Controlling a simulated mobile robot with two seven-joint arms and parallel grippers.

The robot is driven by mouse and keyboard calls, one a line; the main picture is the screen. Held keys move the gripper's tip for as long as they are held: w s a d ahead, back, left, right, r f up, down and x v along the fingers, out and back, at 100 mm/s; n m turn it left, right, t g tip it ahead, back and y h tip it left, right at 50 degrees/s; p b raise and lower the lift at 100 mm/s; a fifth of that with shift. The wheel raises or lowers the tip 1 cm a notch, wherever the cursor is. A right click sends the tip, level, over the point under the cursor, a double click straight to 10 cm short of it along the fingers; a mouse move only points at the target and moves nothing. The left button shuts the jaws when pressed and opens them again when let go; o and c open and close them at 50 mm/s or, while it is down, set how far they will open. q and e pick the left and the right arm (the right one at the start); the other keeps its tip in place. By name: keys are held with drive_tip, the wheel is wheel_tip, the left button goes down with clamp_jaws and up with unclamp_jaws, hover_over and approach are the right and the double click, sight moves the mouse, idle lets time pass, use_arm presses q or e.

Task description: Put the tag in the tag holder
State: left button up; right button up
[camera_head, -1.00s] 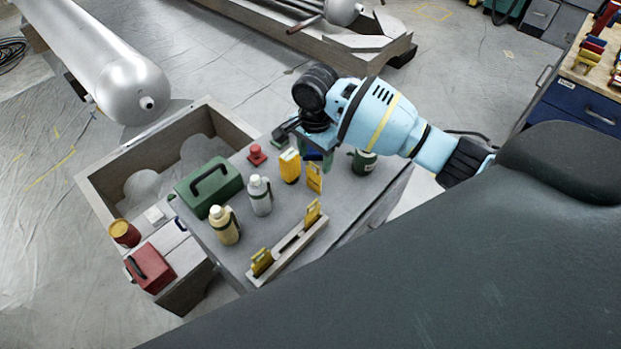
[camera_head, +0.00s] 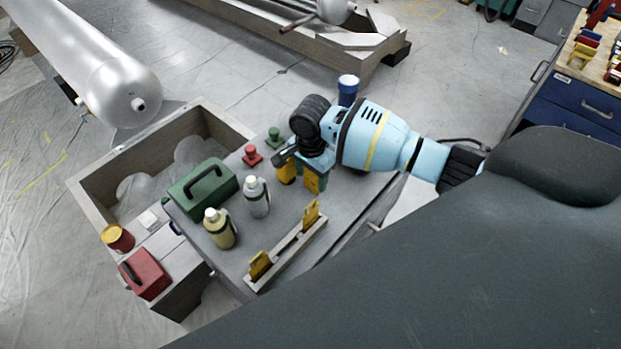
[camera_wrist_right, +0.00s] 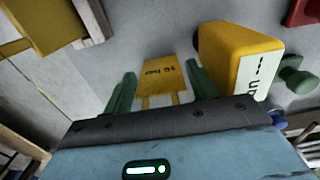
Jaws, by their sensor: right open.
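A yellow tag (camera_head: 312,183) stands on the grey bench top, under my right gripper (camera_head: 304,166). In the right wrist view the tag (camera_wrist_right: 163,72) shows dark print and sits between the two green fingers of the open right gripper (camera_wrist_right: 160,85), with gaps at the sides. The tag holder (camera_head: 290,255) is a pale slotted rail near the bench's front edge. One yellow tag (camera_head: 311,214) stands at its far end and another (camera_head: 260,265) at its near end; its middle is empty. My left gripper is not in view.
A yellow container (camera_head: 286,172) stands close to the tag; it also shows in the wrist view (camera_wrist_right: 238,58). A grey bottle (camera_head: 256,198), a cream bottle (camera_head: 220,229), a green toolbox (camera_head: 203,187) and a red knob (camera_head: 251,155) stand to the left.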

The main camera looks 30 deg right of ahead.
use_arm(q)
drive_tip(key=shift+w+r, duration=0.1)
use_arm(e)
drive_tip(key=shift+c, duration=0.6)
drive_tip(key=c, duration=0.6)
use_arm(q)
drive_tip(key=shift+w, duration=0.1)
use_arm(e)
drive_tip(key=shift+r, duration=0.1)
